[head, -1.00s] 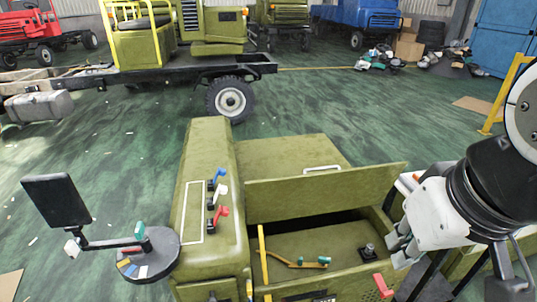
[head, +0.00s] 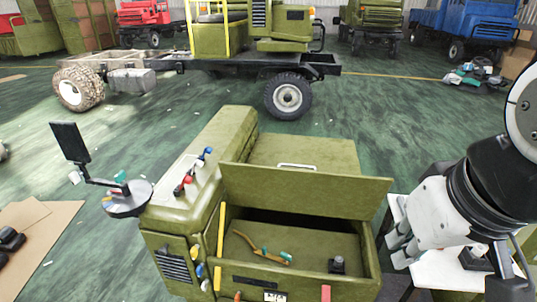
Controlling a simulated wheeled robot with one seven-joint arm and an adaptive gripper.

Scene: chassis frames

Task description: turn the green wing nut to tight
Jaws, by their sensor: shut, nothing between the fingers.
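Two small green pieces show, and I cannot tell for sure which is the wing nut. One green piece (head: 286,256) lies at the end of a curved yellow-brown part (head: 262,249) inside the open olive compartment (head: 370,262). The other green piece (head: 121,177) stands on the round grey disc (head: 130,203) at the left, by the arm of a black panel (head: 70,142). My gripper (head: 398,246) is at the right, outside the compartment's right wall, shut and empty. It touches neither green piece.
The compartment's lid (head: 305,190) stands raised. Red and blue levers (head: 183,187) sit on the olive housing to its left. A black knob (head: 337,264) is inside the compartment. A white-topped surface (head: 440,272) is below my gripper. Green floor (head: 190,110) is open behind.

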